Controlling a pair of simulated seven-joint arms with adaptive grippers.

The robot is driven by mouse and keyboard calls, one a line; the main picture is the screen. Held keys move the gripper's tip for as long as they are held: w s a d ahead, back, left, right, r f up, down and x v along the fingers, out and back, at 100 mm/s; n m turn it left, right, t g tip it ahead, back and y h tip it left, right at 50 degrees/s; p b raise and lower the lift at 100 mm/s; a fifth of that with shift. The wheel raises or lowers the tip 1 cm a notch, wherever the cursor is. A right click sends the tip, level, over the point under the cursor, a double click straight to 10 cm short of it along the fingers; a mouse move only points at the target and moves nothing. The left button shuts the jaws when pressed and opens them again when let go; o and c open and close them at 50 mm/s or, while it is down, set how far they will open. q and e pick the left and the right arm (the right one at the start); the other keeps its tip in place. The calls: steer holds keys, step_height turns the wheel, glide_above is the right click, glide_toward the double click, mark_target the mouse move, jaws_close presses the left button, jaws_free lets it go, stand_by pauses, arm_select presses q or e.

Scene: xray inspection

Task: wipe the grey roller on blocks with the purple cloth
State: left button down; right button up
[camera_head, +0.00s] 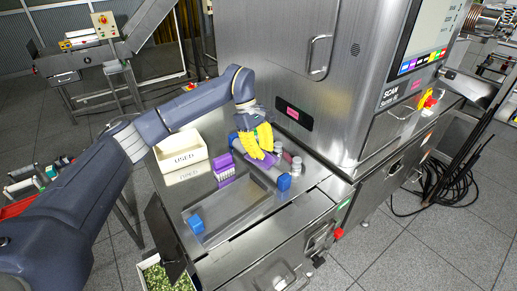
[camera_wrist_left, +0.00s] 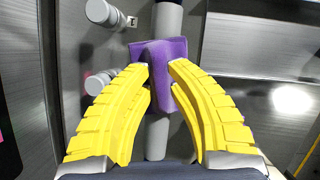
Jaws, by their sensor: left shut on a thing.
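The grey roller (camera_wrist_left: 157,138) runs from top to bottom through the left wrist view, between my fingers. The purple cloth (camera_wrist_left: 172,52) lies over the roller at the fingertips. My left gripper (camera_wrist_left: 158,68) is shut on the cloth, with one yellow finger on each side of the roller. In the head view, the left gripper (camera_head: 262,158) reaches down over the steel worktop, and its fingers hide most of the cloth and part of the roller. A blue block (camera_head: 284,182) stands near the roller's front end. My right gripper is not in view.
A purple rack (camera_head: 225,168) with white tubes and a white box marked USED (camera_head: 181,150) stand left of the gripper. Small metal cylinders (camera_head: 297,166) stand close on the right. The steel machine (camera_head: 275,60) rises behind.

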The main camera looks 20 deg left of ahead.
mark_target(273, 167)
arm_select(q)
steer(key=shift+s+d+f, duration=0.1)
steer(key=shift+s+d, duration=0.5)
steer(key=shift+d, duration=0.2)
steer(key=shift+s+d, duration=0.6)
steer(key=shift+d, duration=0.2)
steer(key=shift+w, duration=0.1)
steer(key=shift+w+a, duration=0.7)
steer(key=shift+a, duration=0.35)
steer(key=shift+w+a, duration=0.7)
steer(key=shift+a, duration=0.3)
steer(key=shift+w+a, duration=0.7)
steer(key=shift+a, duration=0.35)
steer(key=shift+r, duration=3.05)
steer(key=shift+r, duration=1.5)
